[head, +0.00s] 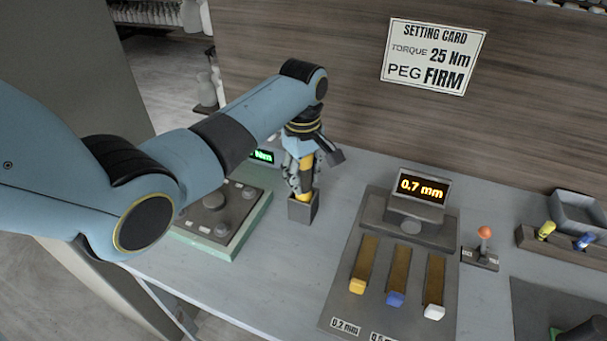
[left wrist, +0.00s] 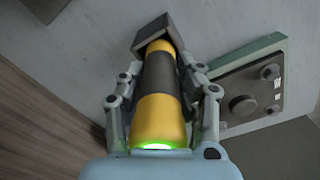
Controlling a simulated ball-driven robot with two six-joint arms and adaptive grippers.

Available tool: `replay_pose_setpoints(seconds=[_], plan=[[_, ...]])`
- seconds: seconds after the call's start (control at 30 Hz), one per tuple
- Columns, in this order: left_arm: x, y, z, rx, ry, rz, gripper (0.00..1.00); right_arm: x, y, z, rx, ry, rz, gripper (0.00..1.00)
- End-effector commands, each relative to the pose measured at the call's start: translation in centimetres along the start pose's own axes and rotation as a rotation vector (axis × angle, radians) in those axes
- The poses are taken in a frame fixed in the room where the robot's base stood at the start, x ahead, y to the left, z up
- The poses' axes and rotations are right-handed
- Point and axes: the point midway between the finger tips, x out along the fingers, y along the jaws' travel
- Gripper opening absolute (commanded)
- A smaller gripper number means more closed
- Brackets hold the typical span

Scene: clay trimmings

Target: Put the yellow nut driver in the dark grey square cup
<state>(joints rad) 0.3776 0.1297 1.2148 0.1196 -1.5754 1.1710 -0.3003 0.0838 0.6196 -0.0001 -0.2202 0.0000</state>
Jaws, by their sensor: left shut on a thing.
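The yellow nut driver (left wrist: 159,118), with a dark band around its middle, is between the fingers of my left gripper (head: 301,179), which is shut on it. In the left wrist view, my left gripper (left wrist: 163,95) has a finger on each side of the driver. The dark grey square cup (head: 303,208) stands on the grey table directly below the gripper. The driver's lower end is at the cup's mouth and seems to reach inside; how deep is hidden. The cup also shows at the driver's far end in the left wrist view (left wrist: 150,36). My right gripper is not in view.
A green-edged panel with a knob (head: 213,201) lies left of the cup. A slider board (head: 340,285) with a 0.7 mm display (head: 422,187) stands to the right. A setting card (head: 434,56) hangs on the wooden wall. A rack (head: 560,243) holds yellow and blue tools at far right.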

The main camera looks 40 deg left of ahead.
Motion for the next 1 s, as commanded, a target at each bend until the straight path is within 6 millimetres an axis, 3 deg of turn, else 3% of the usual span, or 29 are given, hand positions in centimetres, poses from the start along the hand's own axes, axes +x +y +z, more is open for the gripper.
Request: replay_pose_setpoints(seconds=[0.03, 0.2, 0.57, 1.0], plan=[[0.0, 0.0, 0.0, 0.0, 0.0, 0.0, 0.38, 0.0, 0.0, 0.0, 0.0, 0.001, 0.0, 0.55], [0.0, 0.0, 0.0, 0.0, 0.0, 0.0, 0.58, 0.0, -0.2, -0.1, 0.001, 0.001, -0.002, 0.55], [-0.9, 0.1, -0.1, 0.0, 0.001, 0.002, 0.58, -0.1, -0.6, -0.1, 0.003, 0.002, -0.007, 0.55], [-9.9, 0.1, -0.1, 0.0, 0.002, 0.004, 0.58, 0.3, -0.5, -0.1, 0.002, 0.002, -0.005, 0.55]])
